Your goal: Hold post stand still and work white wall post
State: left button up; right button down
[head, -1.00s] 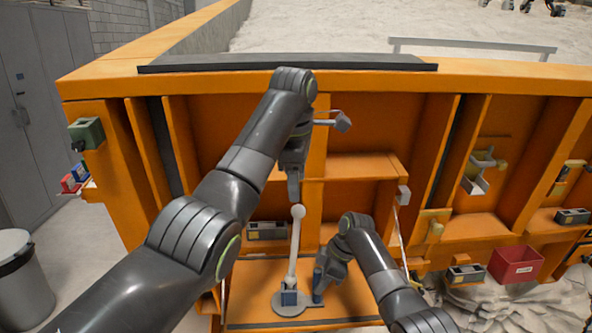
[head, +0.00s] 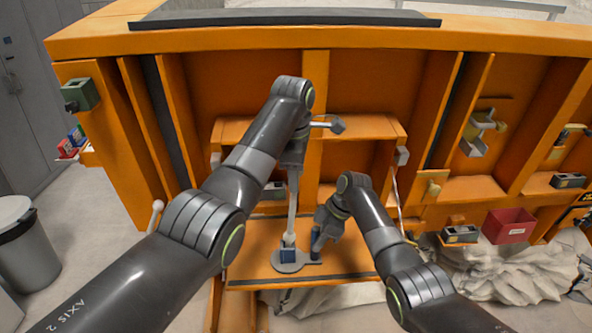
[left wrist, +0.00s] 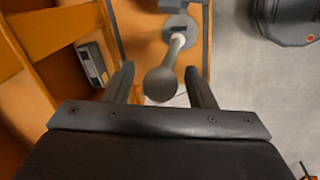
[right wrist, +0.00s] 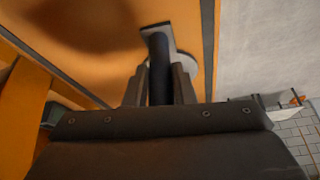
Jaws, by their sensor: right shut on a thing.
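The white wall post (head: 292,215) stands roughly upright from the post stand, a grey round base (head: 287,267) with a blue block, on the orange shelf. The post's ball top (left wrist: 160,85) shows between the fingers of my left gripper (left wrist: 158,75), with gaps on both sides. In the head view my left gripper (head: 293,178) is over the post's upper end and hides the ball. My right gripper (head: 318,238) is shut on the stand's dark blue upright handle (head: 316,252); the handle also shows between its fingers in the right wrist view (right wrist: 159,70).
The orange shelf (head: 350,265) is bare to the right of the stand. A grey-ended lever (head: 337,125) juts from the wall above, close to my left wrist. A red bin (head: 508,225) and a small grey box (head: 459,234) are at the right. A white-topped peg (head: 157,206) shows beside my left arm.

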pick_arm(q)
jog(key=c, duration=1)
jog(key=shift+r, duration=1.4)
jog(key=shift+r, duration=0.1)
jog(key=shift+r, duration=1.3)
jog(key=shift+r, duration=0.15)
jog(key=shift+r, duration=1.25)
pick_arm(e)
jog(key=c, duration=1.1)
grip_release()
